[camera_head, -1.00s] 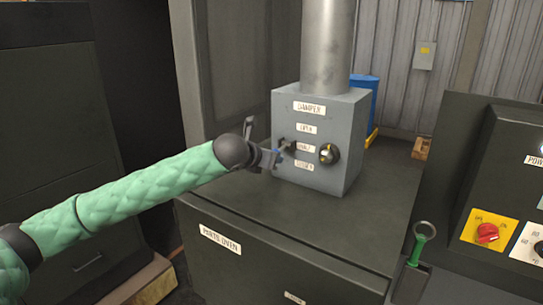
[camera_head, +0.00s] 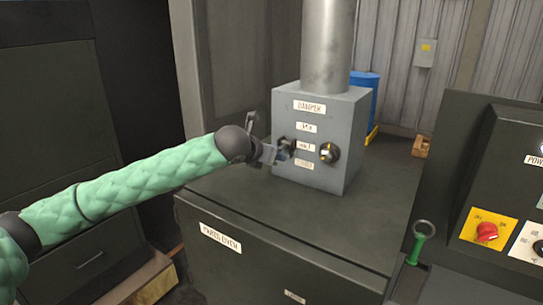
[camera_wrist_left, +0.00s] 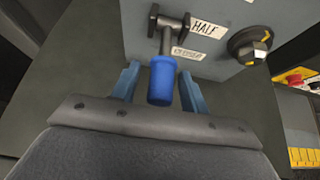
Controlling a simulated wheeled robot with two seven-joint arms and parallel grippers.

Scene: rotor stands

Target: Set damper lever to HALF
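The damper box (camera_head: 320,170) is a grey box with a pipe on top and labels DAMPER, OPEN, HALF (camera_head: 305,146) and CLOSED down its front. The damper lever (camera_head: 287,142) sits at the left of the labels, its dark pivot near HALF height. In the left wrist view its blue grip (camera_wrist_left: 161,82) points toward me. The lever's exact setting is hard to tell. My left gripper (camera_head: 272,154) is at the lever. In the left wrist view its blue fingers (camera_wrist_left: 160,90) are open, one on each side of the grip, with small gaps. My right gripper is out of view.
A black knob with a yellow mark (camera_head: 328,153) is just right of the lever. The box stands on a dark oven cabinet (camera_head: 240,207) with a clear top. A control panel with a red switch (camera_head: 487,232) and a green-handled tool (camera_head: 417,245) are at right.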

